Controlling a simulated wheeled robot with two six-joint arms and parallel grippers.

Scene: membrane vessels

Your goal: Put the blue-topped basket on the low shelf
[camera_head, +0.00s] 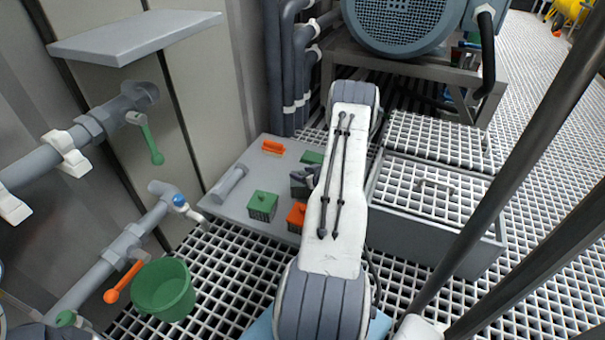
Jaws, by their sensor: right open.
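I see no blue-topped basket in the head view; my right arm covers part of the area where the other baskets stand. A low grey platform (233,207) by the wall carries a green-topped basket (262,206) and an orange-topped basket (297,214). A grey slab shelf (135,37) is fixed to the wall at upper left; I cannot tell which is the low shelf. My left gripper is not in view.
An orange block (272,147), a grey cylinder (230,185) and a green-topped thing (312,158) are also on the platform. Pipes with valve handles (151,145) and a green bucket (163,289) are at left. A grated metal box (430,190) stands right of my arm.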

